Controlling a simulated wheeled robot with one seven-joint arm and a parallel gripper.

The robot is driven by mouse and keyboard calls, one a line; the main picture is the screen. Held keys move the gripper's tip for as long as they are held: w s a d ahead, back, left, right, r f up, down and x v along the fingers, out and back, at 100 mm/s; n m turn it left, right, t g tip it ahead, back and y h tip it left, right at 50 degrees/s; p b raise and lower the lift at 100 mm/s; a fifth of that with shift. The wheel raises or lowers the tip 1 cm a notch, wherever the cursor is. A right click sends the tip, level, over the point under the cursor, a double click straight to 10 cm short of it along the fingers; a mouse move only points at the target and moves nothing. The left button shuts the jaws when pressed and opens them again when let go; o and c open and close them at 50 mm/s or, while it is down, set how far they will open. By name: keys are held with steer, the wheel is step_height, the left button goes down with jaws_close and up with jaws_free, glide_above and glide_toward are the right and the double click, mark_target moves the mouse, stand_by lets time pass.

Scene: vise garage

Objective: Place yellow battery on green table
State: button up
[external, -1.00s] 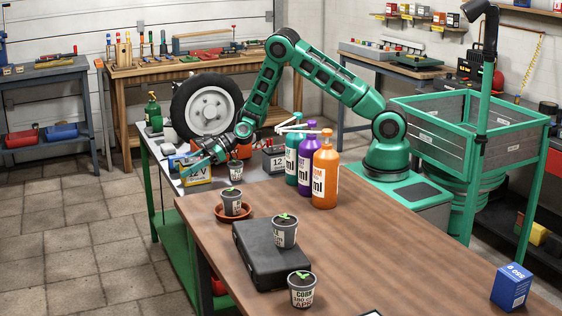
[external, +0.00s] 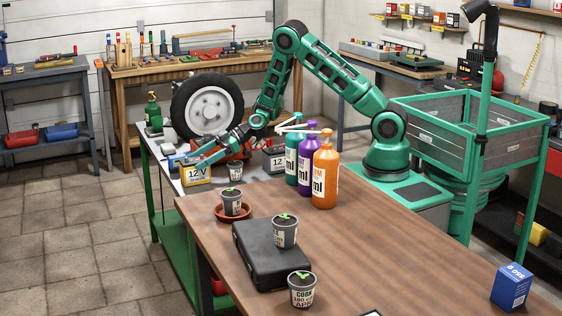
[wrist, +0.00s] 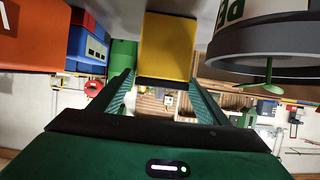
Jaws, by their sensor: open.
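The yellow battery (external: 197,176), with a white 12 V label, stands on the green table (external: 183,240) near its left edge. The table has green legs and a pale top. My gripper (external: 190,158) is beside the upper part of the battery in the external view, fingers pointing left. In the wrist view the yellow battery (wrist: 166,48) is in the upper middle, ahead of my gripper (wrist: 160,78) and in line with the gap between its fingers. The fingers are apart. I cannot tell whether they touch the battery.
A grey 12-marked battery (external: 275,160) and small plant pots (external: 235,171) stand close by. Purple, teal and orange bottles (external: 325,172) stand on the brown table (external: 370,235). A blue box (wrist: 88,42) is left in the wrist view; a dark pot (wrist: 265,55) is right.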

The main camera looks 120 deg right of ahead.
steer(key=s+a+r+n+g+y, duration=0.1)
steer(key=s+a+r+g, duration=0.25)
steer(key=s+a, duration=0.4)
steer(key=s+a+r+g+y, duration=0.1)
steer(key=s+a+r+g, duration=0.2)
steer(key=s+a+r, duration=0.4)
steer(key=s+a+r+m+g, duration=0.2)
steer(key=s+a, duration=0.1)
steer(key=s, duration=0.6)
steer(key=s+a+r+m+g+h, duration=0.1)
steer(key=s+a+r+m+g, duration=0.1)
steer(key=s, duration=0.7)
steer(key=s+a+r+m+g, duration=0.2)
steer(key=s+a+m+g, duration=0.1)
steer(key=s, duration=0.7)
steer(key=shift+a+h, duration=0.4)
